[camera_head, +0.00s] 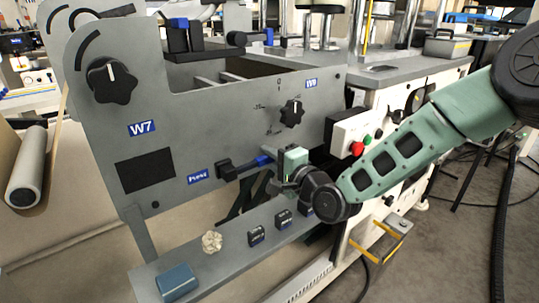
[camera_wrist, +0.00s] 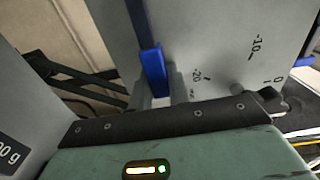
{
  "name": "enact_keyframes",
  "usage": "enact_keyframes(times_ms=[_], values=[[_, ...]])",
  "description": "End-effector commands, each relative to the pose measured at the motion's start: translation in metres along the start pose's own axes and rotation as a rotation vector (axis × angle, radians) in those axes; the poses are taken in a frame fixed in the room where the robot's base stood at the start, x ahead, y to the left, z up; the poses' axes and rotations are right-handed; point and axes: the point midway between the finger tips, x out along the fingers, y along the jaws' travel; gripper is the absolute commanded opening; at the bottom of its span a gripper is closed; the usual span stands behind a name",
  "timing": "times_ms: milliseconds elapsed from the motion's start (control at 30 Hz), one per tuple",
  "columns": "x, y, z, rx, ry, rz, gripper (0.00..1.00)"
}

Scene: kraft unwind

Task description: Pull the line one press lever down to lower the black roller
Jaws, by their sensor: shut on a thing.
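The press lever (camera_head: 240,168) has a black base and a blue grip, and sticks out from the grey side panel beside a blue label (camera_head: 198,177). It lies almost level, tilted slightly up to the right. My gripper (camera_head: 272,160) is at its right end, shut on the blue grip. In the wrist view the blue grip (camera_wrist: 152,70) stands between my grey fingers (camera_wrist: 158,92). I cannot make out the black roller in either view.
A narrow ledge (camera_head: 215,268) below the lever carries a blue block (camera_head: 177,282), a crumpled pale lump (camera_head: 212,242) and small dark blocks (camera_head: 256,236). A control box (camera_head: 352,135) with red and green buttons sits close by my arm. Black knobs (camera_head: 111,80) are on the panel.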

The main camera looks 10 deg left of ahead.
Motion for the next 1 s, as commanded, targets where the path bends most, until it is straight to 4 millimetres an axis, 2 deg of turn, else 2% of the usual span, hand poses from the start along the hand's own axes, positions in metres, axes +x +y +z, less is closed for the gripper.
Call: enact_keyframes(times_ms=[567,600,633,667,1000], values=[[-0.0006,0.0058,0.0006,0.034,0.000,0.005,0.00],[-0.0006,0.0058,0.0006,0.034,-0.001,0.005,0.29],[-0.0006,0.0057,0.0006,0.034,-0.001,0.005,0.38],[-0.0005,0.0056,0.0006,0.033,-0.001,0.005,0.40],[-0.0038,0.0041,0.0002,0.030,0.000,0.002,0.40]])
